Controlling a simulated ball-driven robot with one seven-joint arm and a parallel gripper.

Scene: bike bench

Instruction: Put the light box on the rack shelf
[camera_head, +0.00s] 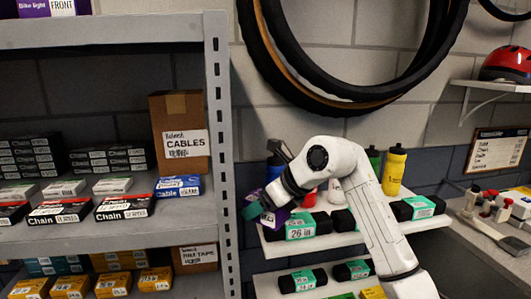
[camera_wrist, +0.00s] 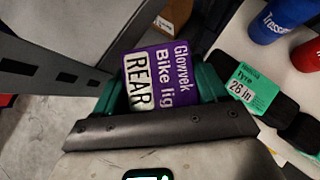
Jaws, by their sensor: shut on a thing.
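The light box is purple with a white "REAR" label. It shows clearly in the wrist view (camera_wrist: 158,68) and partly in the head view (camera_head: 275,218). My gripper (camera_head: 264,211) is shut on it, with a green finger on either side in the wrist view (camera_wrist: 160,88). It holds the box just right of the grey rack upright, in front of the small shelves. The grey rack stands at left; its top shelf (camera_head: 110,31) carries a purple and white "Bike light FRONT" box (camera_head: 52,5), cut off by the picture's top edge.
The rack's middle shelf (camera_head: 110,233) bears chain boxes and a brown cables carton (camera_head: 180,133). The rack upright (camera_head: 218,150) stands close left of my gripper. Tyre rolls (camera_head: 297,226) and bottles (camera_head: 393,170) fill the small shelves at right. Tyres (camera_head: 275,75) hang above.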

